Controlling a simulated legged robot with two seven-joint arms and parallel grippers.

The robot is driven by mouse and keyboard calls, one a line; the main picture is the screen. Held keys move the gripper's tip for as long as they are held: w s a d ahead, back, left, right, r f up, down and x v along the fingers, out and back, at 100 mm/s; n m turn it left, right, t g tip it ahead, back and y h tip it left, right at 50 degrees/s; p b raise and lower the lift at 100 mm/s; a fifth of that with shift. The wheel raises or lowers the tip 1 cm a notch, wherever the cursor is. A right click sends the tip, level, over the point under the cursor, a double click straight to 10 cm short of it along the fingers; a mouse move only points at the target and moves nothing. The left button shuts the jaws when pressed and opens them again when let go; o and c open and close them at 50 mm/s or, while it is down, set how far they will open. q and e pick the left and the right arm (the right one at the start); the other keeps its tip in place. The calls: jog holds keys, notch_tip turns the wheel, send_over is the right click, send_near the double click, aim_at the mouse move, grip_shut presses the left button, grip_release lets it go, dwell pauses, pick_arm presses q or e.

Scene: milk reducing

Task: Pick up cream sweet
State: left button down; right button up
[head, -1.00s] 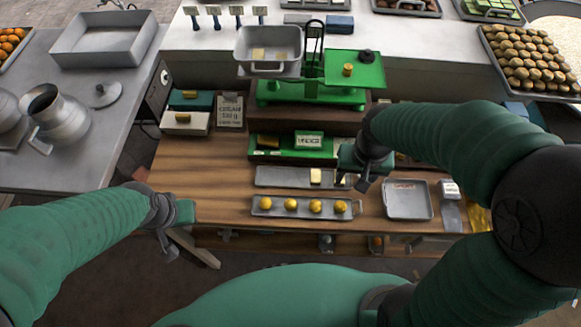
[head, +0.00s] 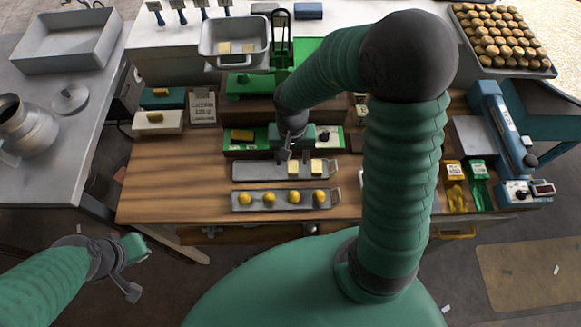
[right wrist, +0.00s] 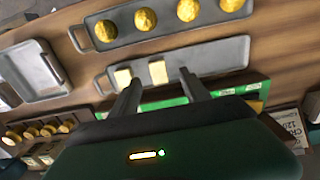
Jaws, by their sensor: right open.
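Two pale cream cubes, the left one (head: 293,167) and the right one (head: 317,167), sit side by side on a flat grey tray (head: 255,170). They also show in the right wrist view (right wrist: 124,77) and (right wrist: 158,72). My right gripper (head: 284,154) is open, pointing down by the tray's back edge, close to the left cube. In the right wrist view its two fingers (right wrist: 160,77) are spread, with one cube appearing between their tips and the other beside one fingertip. Contact cannot be told. My left gripper (head: 132,268) hangs empty beyond the table's front left; its jaw is unclear.
A second tray (head: 237,202) with several golden balls lies in front. A green scale (head: 240,88) with a grey pan (head: 205,45) stands behind. Open wooden table (head: 165,190) lies to the left. A blue sealer (head: 510,140) stands at right.

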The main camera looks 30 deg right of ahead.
aim_at(293, 170)
jog(key=shift+d+f, duration=0.1)
jog(key=shift+f, duration=0.4)
jog(key=f, duration=0.4)
jog(key=shift+s+d+f, duration=0.1)
jog(key=shift+s+d, duration=0.05)
jog(key=shift+s, duration=0.2)
jog(key=shift+w+f, duration=0.15)
jog(key=shift+f, duration=0.25)
jog(key=shift+a+r, duration=0.1)
jog(key=shift+a, duration=0.2)
jog(key=c, duration=0.4)
jog(key=shift+d, duration=0.15)
grip_shut()
